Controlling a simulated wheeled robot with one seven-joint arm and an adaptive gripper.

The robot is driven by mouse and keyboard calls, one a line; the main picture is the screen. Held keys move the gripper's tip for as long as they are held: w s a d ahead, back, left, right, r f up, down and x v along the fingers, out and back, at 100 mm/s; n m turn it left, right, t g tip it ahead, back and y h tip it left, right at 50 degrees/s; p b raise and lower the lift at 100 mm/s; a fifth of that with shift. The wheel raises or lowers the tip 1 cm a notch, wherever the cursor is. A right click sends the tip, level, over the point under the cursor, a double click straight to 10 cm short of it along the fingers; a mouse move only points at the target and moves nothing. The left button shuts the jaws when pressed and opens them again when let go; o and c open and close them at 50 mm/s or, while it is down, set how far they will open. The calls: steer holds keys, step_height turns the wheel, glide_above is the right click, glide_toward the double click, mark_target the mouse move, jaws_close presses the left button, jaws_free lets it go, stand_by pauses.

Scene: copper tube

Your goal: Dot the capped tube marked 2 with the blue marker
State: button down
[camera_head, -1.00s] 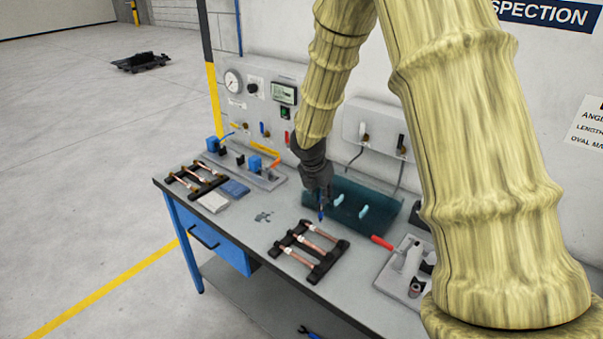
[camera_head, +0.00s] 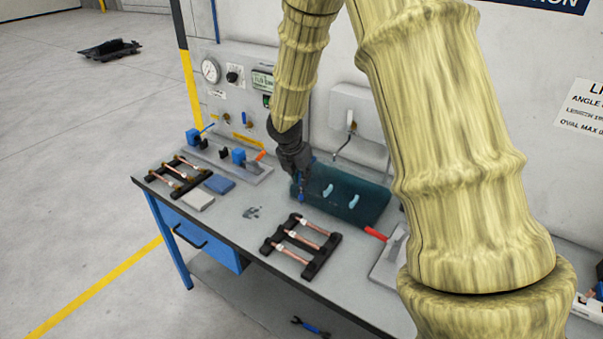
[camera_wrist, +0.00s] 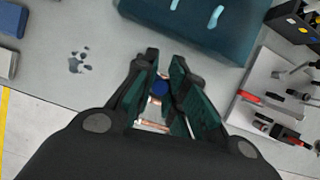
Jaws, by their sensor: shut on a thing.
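My gripper (camera_head: 301,194) is shut on the blue marker (camera_wrist: 159,87), whose blue part shows between the fingers in the wrist view. It is held above the bench, behind the near black rack (camera_head: 318,262). The copper tubes (camera_head: 296,239) lie across that rack, with small white marks on them. The marks are too small to read, so I cannot tell which tube is marked 2. In the wrist view part of a copper tube (camera_wrist: 152,127) shows below the marker, between the fingers. Whether a dot is on any tube cannot be seen.
A second black rack with copper tubes (camera_head: 178,177) stands at the bench's left. Next to it are a blue pad (camera_head: 219,184) and a white pad (camera_head: 198,200). A teal cover with light handles (camera_head: 372,203) stands behind my gripper. A red-handled tool (camera_head: 376,233) is to the right.

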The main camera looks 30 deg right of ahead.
mark_target(301, 188)
steer(key=shift+s+f+b, duration=0.15)
steer(key=shift+f+b, duration=0.3)
steer(key=shift+f, duration=0.1)
steer(key=shift+f+b, duration=1)
steer(key=shift+f, duration=1.55)
steer(key=shift+f, duration=0.3)
steer(key=shift+r+p, duration=2.85)
steer(key=shift+r, duration=0.2)
steer(key=shift+f, duration=0.1)
